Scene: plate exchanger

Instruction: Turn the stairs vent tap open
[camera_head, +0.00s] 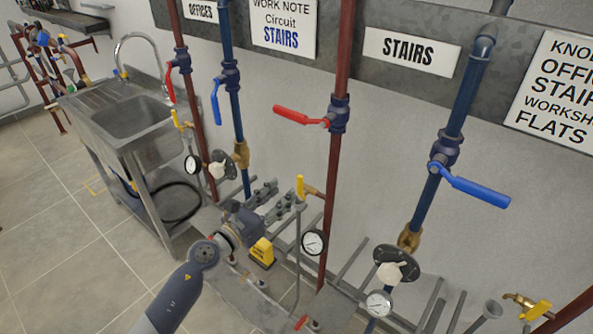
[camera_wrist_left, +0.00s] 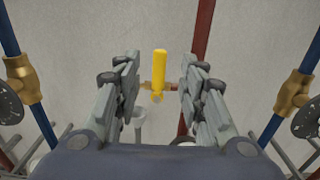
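The vent tap has a yellow handle (camera_head: 300,187) standing upright on a short brass body that joins the red pipe (camera_head: 330,185) near the STAIRS sign (camera_head: 411,51). In the left wrist view the yellow handle (camera_wrist_left: 160,68) points up, across the horizontal brass body (camera_wrist_left: 158,90). My left gripper (camera_head: 270,198) is to the left of the tap in the head view. In the left wrist view its fingers (camera_wrist_left: 160,88) are apart, with the handle showing in the gap and no visible contact. My right gripper is not in view.
A red lever (camera_head: 300,117) sits higher on the same pipe, and a pressure gauge (camera_head: 314,242) hangs below the tap. A blue pipe with a blue lever (camera_head: 475,189) stands right. A yellow caution block (camera_head: 262,252) is below my gripper. A sink (camera_head: 132,118) stands left.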

